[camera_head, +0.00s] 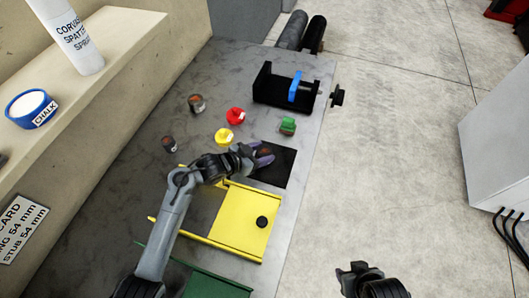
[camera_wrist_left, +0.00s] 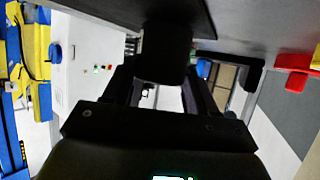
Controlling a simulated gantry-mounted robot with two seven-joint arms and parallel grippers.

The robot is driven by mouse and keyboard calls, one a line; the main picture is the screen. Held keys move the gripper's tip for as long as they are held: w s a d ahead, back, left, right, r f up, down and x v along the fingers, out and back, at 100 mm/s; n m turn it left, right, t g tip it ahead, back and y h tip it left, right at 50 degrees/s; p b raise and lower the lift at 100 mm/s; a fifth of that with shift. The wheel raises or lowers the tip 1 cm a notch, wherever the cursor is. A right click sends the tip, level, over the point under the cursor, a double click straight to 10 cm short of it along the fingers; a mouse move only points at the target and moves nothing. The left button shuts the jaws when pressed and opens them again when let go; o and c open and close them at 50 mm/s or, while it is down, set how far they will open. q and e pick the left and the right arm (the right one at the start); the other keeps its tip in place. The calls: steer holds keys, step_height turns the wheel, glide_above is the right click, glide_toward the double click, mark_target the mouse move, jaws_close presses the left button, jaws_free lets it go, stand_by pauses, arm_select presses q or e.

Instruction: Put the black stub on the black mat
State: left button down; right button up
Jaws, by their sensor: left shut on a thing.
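My left gripper (camera_head: 263,155) is shut on the black stub (camera_head: 265,151), a dark piece with a brownish top, over the black mat (camera_head: 279,173). The mat is a dark square on the grey bench, partly covered by the gripper. In the left wrist view the stub (camera_wrist_left: 165,52) is a black cylinder between the fingers, its end close to a dark surface along the top edge. I cannot tell whether it touches. My right gripper (camera_head: 359,271) is low in the head view, away from the bench, apparently empty; its jaw opening is unclear.
Green (camera_head: 288,126), yellow (camera_head: 224,137) and red (camera_head: 236,116) pieces stand near the mat. Two dark pieces (camera_head: 196,103) (camera_head: 169,143) stand farther left. A black vise with a blue jaw (camera_head: 295,87) is behind, and a yellow tray (camera_head: 245,238) with a black knob (camera_head: 262,222) is in front.

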arm_select(q)
steer(key=shift+f, duration=0.15)
steer(key=c, duration=0.8)
jaws_free()
steer(key=shift+f, duration=0.25)
steer(key=o, duration=0.5)
steer(key=shift+c, duration=0.2)
steer(key=shift+r, duration=0.15)
steer(key=shift+s+a+r, duration=0.1)
steer(key=shift+a+r, duration=0.05)
steer(key=p+v, duration=0.2)
steer(key=v, duration=0.9)
steer(key=shift+s+a, duration=0.2)
